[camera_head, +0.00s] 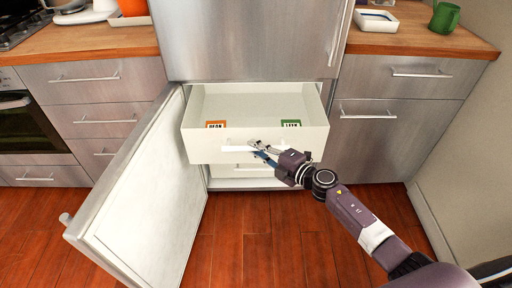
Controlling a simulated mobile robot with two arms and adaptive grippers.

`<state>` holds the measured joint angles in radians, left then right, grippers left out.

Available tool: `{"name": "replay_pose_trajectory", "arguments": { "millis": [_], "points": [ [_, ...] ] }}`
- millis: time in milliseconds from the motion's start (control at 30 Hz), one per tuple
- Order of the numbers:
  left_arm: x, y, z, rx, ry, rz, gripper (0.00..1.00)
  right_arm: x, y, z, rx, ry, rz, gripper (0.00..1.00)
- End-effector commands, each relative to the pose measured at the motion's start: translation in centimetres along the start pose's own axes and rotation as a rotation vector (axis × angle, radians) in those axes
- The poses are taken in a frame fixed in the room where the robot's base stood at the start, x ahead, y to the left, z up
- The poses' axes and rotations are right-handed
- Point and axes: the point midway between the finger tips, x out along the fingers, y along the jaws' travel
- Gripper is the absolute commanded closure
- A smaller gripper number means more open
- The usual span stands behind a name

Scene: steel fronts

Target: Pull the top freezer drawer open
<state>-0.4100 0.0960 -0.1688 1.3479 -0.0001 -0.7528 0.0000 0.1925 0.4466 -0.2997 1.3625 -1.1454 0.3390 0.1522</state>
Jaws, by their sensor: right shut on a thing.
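The white top freezer drawer (208,151) stands out from the freezer opening, and its inside shows from above. An orange label and a green label show inside it near the front. Its handle (236,148) is a pale bar across the front. My right gripper (259,149) is shut on the handle, right of its middle, and hides part of it. A lower white drawer (240,171) sits pushed in beneath. The freezer door (140,200) is swung open to the left. My left gripper is not in view.
Steel cabinets with bar handles flank the freezer, under wooden counters. The upper fridge door (245,40) is shut above the drawer. The red wooden floor (270,240) in front is clear. A green mug (444,18) stands on the right counter.

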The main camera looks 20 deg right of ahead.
Motion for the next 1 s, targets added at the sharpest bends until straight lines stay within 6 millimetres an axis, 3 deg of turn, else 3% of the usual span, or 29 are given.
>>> {"name": "replay_pose_trajectory", "arguments": {
  "millis": [433, 467, 600, 1000],
  "points": [
    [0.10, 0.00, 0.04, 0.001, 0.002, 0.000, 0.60, 0.01, -0.02, -0.04, 0.000, 0.001, 0.000, 1.00],
    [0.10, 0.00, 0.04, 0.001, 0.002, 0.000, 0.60, 0.01, -0.02, -0.03, 0.000, 0.001, 0.000, 0.86],
    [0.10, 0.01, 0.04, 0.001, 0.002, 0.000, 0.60, 0.01, -0.01, -0.02, 0.000, 0.000, 0.000, 0.70],
    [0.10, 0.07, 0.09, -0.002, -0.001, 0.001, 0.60, -0.57, -0.03, 0.03, 0.000, -0.001, 0.000, 0.68]
  ]
}}
